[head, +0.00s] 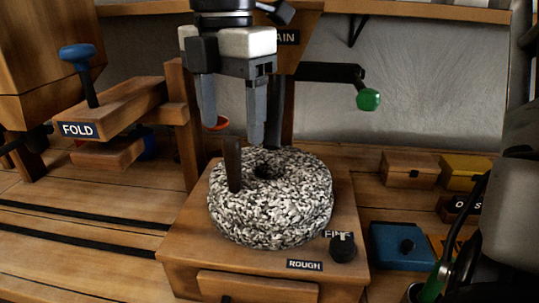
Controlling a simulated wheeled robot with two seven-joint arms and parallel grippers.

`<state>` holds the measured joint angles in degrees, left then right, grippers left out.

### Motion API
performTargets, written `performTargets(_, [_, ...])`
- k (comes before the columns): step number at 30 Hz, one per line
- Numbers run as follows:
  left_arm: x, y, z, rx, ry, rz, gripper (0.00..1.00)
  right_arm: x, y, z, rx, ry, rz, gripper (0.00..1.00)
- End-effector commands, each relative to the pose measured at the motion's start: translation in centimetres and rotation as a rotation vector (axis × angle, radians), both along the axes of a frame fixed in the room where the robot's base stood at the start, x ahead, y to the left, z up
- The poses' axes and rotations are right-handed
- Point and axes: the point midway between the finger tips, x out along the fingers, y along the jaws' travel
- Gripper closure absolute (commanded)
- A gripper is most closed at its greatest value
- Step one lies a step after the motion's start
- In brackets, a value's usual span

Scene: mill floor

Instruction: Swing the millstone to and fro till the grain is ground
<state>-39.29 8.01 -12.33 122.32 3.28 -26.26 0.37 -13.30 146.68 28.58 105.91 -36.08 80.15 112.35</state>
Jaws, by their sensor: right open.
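The millstone (290,205) is a round, speckled black-and-white stone with a dark hole in its middle. It lies flat on a wooden mill base (185,250). A dark upright handle peg (232,165) stands on the stone's left part. My right gripper (233,128) points down from the top, its two grey fingers apart, with nothing between them. It appears above the handle peg; the exact gap is hard to tell. My left gripper is not in view. No grain can be made out.
A dial (343,246) sits by the FINE and ROUGH labels, above a drawer (258,286). A green-knobbed lever (368,99) is behind. The FOLD block with blue knob (77,56) stands left. Small boxes (408,168) and a blue box (396,247) are right.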

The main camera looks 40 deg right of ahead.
Motion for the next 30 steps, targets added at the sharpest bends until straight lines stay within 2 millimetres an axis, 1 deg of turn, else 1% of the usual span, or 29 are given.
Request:
performTargets(1, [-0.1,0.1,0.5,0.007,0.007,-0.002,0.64,0.0,0.0,1.0,0.000,-0.001,0.000,0.35])
performTargets(5, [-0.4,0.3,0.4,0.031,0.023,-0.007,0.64,0.0,0.0,2.3,0.001,-0.001,0.000,0.35])
performTargets(15, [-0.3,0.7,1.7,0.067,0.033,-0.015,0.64,0.0,0.0,5.8,0.001,-0.001,0.000,0.35])
performTargets(18, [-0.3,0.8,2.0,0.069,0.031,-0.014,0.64,0.0,0.0,6.5,0.001,-0.001,0.000,0.35])
performTargets(22, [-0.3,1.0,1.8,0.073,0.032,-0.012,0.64,0.0,0.0,6.9,0.001,0.000,0.000,0.35])
performTargets(30, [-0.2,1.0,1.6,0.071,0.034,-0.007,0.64,0.0,0.0,6.8,0.001,0.000,0.000,0.35])
